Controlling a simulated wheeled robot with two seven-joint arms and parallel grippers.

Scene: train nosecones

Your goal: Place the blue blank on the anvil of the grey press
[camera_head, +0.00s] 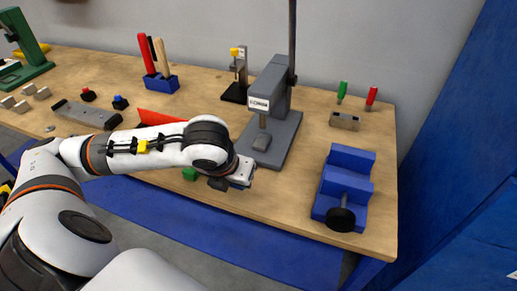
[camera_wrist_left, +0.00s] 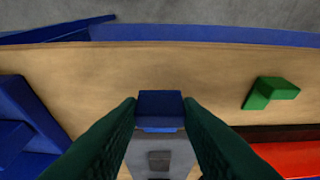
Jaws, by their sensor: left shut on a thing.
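The blue blank (camera_wrist_left: 160,106) is a small block clamped between the two dark fingers of my left gripper (camera_wrist_left: 160,112) in the left wrist view. In the head view, my left wrist is at the front of the table and hides the blank and the fingers. The grey press (camera_head: 273,88) stands just behind and to the right of that wrist, upright, with a white label. Its anvil (camera_head: 262,142) is a small grey block on the base, below the ram, with nothing seen on it. In the wrist view, the press base (camera_wrist_left: 160,145) shows beyond the blank, partly covered by it.
A blue vise (camera_head: 346,185) stands right of the press. A green block (camera_head: 189,174) lies left of my wrist, near a red tray (camera_head: 160,117). A tool holder (camera_head: 160,82) and a small black stand (camera_head: 235,93) are behind. Bare tabletop lies between press and vise.

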